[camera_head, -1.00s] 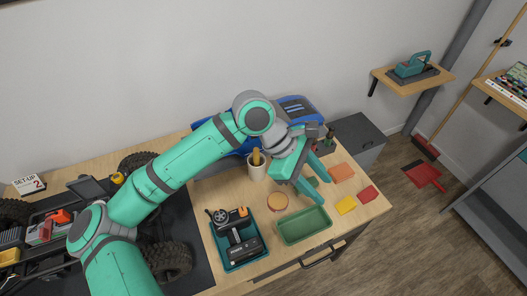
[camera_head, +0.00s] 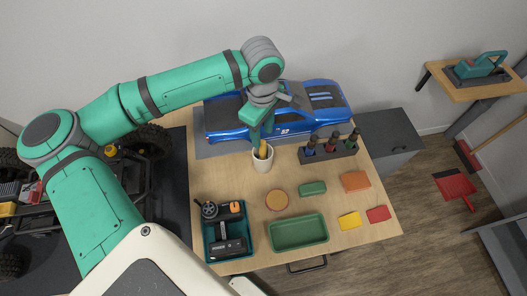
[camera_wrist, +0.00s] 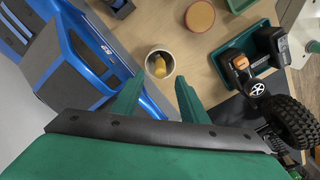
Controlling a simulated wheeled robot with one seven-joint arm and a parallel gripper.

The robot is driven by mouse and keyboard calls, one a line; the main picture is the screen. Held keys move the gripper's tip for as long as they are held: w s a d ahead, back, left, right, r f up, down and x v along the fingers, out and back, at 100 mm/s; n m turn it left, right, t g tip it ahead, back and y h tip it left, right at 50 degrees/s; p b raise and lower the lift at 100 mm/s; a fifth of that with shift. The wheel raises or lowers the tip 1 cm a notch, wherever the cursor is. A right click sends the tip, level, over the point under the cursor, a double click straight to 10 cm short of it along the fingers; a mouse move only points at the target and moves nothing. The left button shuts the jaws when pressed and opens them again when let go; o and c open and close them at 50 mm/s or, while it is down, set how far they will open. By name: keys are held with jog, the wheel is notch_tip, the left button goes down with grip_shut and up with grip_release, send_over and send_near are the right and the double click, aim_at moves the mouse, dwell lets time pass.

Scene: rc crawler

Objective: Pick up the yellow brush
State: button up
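The yellow brush (camera_wrist: 160,68) stands in a white cup (camera_wrist: 151,58) on the wooden table. In the head view the brush (camera_head: 262,150) pokes up out of the cup (camera_head: 262,163), close below my gripper (camera_head: 262,140). In the wrist view my gripper (camera_wrist: 157,90) is open. Its two green fingers are apart, and the cup with the brush lies just beyond the gap between their tips. The lower part of the brush is hidden inside the cup.
A blue car body (camera_head: 275,118) lies right behind the cup. A dark holder with several bottles (camera_head: 332,152) stands to the right. A crawler's tyre (camera_head: 150,142) is at left.

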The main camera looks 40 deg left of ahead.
aim_at(263, 142)
jog(key=shift+f, duration=2.9)
jog(key=shift+c, duration=0.4)
jog(key=shift+d, duration=0.15)
grip_shut()
